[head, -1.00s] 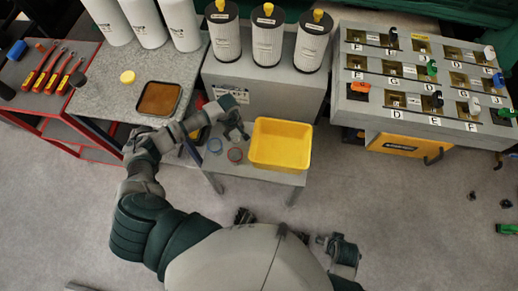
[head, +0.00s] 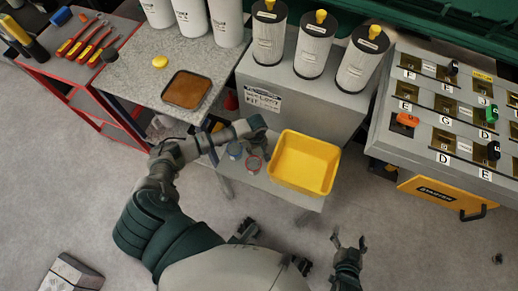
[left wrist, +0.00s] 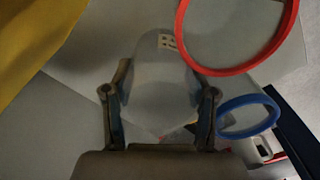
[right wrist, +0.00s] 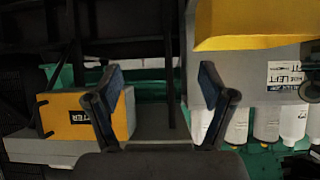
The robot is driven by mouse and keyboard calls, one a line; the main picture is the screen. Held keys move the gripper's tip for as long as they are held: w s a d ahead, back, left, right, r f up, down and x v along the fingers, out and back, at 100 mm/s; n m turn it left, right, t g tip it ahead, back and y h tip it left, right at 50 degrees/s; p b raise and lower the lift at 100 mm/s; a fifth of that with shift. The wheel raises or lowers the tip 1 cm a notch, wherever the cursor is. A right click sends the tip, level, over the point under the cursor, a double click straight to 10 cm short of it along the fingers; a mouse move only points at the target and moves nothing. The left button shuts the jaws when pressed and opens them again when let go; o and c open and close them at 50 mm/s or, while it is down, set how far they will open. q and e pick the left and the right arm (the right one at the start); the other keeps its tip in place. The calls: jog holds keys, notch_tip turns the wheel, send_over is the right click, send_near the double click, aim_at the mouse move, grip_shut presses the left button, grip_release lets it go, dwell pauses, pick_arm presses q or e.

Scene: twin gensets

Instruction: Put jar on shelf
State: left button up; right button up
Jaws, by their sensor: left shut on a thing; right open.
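My left gripper (head: 262,132) is over the left part of a low grey table (head: 285,196). In the left wrist view the left gripper (left wrist: 160,118) is shut on a pale greyish jar (left wrist: 160,85) with a small label; the head view hides this jar behind the hand. Beside it are a red-rimmed round container (head: 253,164), its ring large in the left wrist view (left wrist: 240,68), and a blue-rimmed one (head: 235,150). My right gripper (head: 348,241) is open and empty over the floor; its spread fingers show in the right wrist view (right wrist: 160,105). I cannot tell which surface is the shelf.
A yellow bin (head: 304,163) fills the table's right part. A grey cabinet (head: 290,100) with filters stands behind. At left are a speckled worktop (head: 140,75) with a brown tray (head: 187,90) and a red-framed tool cart (head: 75,65). A slotted console (head: 405,150) is at right.

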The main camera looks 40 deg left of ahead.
pick_arm(q)
jog(key=shift+d, duration=0.35)
jog(key=o, duration=0.9)
jog(key=shift+f, duration=0.1)
jog(key=shift+o, duration=0.7)
jog(key=shift+a, duration=0.3)
